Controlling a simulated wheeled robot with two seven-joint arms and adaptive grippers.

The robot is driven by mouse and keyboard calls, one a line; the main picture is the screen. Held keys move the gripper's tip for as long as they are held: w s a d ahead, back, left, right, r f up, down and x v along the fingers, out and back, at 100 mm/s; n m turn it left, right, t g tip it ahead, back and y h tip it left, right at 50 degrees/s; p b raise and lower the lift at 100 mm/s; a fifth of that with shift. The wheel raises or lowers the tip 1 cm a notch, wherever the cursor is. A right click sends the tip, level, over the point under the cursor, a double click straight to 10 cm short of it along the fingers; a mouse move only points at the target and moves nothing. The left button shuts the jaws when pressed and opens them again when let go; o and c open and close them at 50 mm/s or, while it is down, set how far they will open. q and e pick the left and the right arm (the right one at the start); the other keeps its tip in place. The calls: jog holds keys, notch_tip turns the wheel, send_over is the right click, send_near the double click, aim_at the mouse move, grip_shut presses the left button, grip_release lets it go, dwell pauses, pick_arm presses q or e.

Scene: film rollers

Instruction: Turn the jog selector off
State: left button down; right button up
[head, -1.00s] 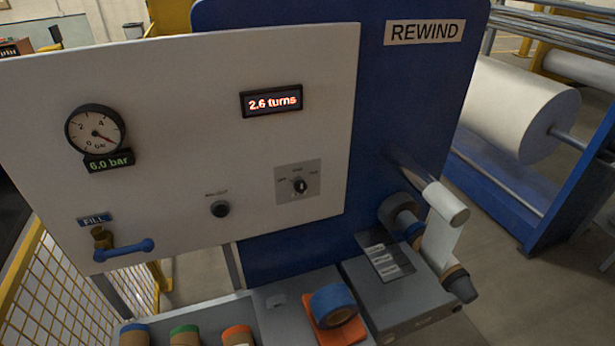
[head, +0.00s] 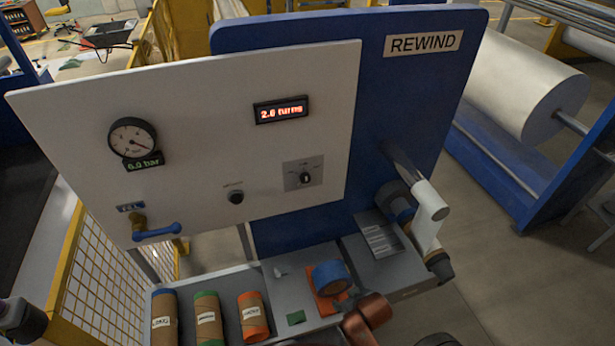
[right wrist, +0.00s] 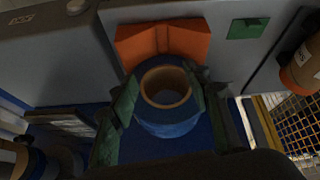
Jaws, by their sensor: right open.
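The jog selector (head: 305,177) is a small black knob on a grey plate, low on the right side of the white panel (head: 190,100). Its pointer looks about upright, and the labels around it are too blurred to read. My right gripper (right wrist: 163,88) is open in the right wrist view, with its dark green fingers on either side of a blue tape roll (right wrist: 167,115). I cannot tell whether they touch it. The right arm comes in low in the head view, below and away from the selector. My left gripper's fingers are not seen.
A black button (head: 236,197) sits left of the selector. A blue valve handle (head: 157,232) and gauge (head: 132,138) are further left. Space before the panel is clear.

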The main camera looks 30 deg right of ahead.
jog(key=w+r+t, duration=0.1)
jog(key=w+r, duration=0.2)
jog(key=w, duration=0.1)
jog(key=w+r+m+t, duration=0.1)
jog(key=w+r+t, duration=0.1)
jog(key=w+r, duration=0.2)
jog(key=w+d+r+m+t+h, duration=0.1)
jog(key=w+r+t, duration=0.1)
jog(key=w+r, duration=0.1)
jog(key=shift+w+r+p, duration=0.3)
jog(key=shift+w+r, duration=0.1)
jog(key=shift+w, duration=0.2)
jog(key=w+r+m+t, duration=0.25)
jog(key=w+r, duration=0.35)
jog(key=r, duration=0.4)
jog(key=t+h, duration=0.2)
jog(key=t, duration=0.2)
send_near(307, 180)
jog(key=w, duration=0.2)
jog(key=p+x, duration=0.2)
jog(key=x, duration=0.4)
jog(key=shift+w+d, duration=0.1)
jog(key=shift+d, duration=0.1)
jog(key=shift+w+d, duration=0.15)
jog(key=shift+w, duration=0.4)
jog(key=shift+c, duration=0.6)
jog(key=c, duration=1)
jog(key=shift+c, duration=0.2)
